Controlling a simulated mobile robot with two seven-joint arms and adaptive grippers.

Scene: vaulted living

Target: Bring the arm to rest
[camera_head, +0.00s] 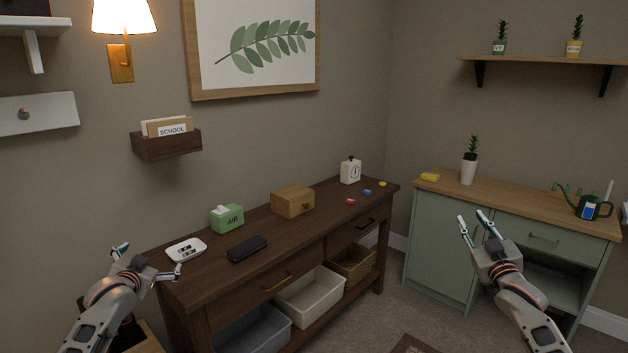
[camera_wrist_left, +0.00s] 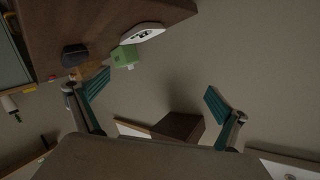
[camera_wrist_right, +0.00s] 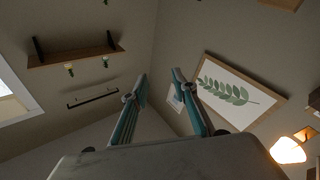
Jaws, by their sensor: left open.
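My left gripper (camera_head: 148,260) is open and empty at the left front end of the dark wooden console table (camera_head: 222,268), near a white device with a dark display (camera_head: 186,250). Its two teal-padded fingers are spread wide in the left wrist view (camera_wrist_left: 157,82), with only wall between them. My right gripper (camera_head: 473,219) is raised in front of the green cabinet (camera_head: 438,248), pointing up. Its fingers stand apart with nothing between them, and the right wrist view (camera_wrist_right: 158,76) shows wall and ceiling beyond.
The console table holds a green tissue box (camera_head: 227,218), a dark case (camera_head: 247,248), a wooden box (camera_head: 292,201) and a white clock (camera_head: 350,171). Bins (camera_head: 310,296) sit below it. The cabinet top holds a potted plant (camera_head: 468,170) and a watering can (camera_head: 590,207).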

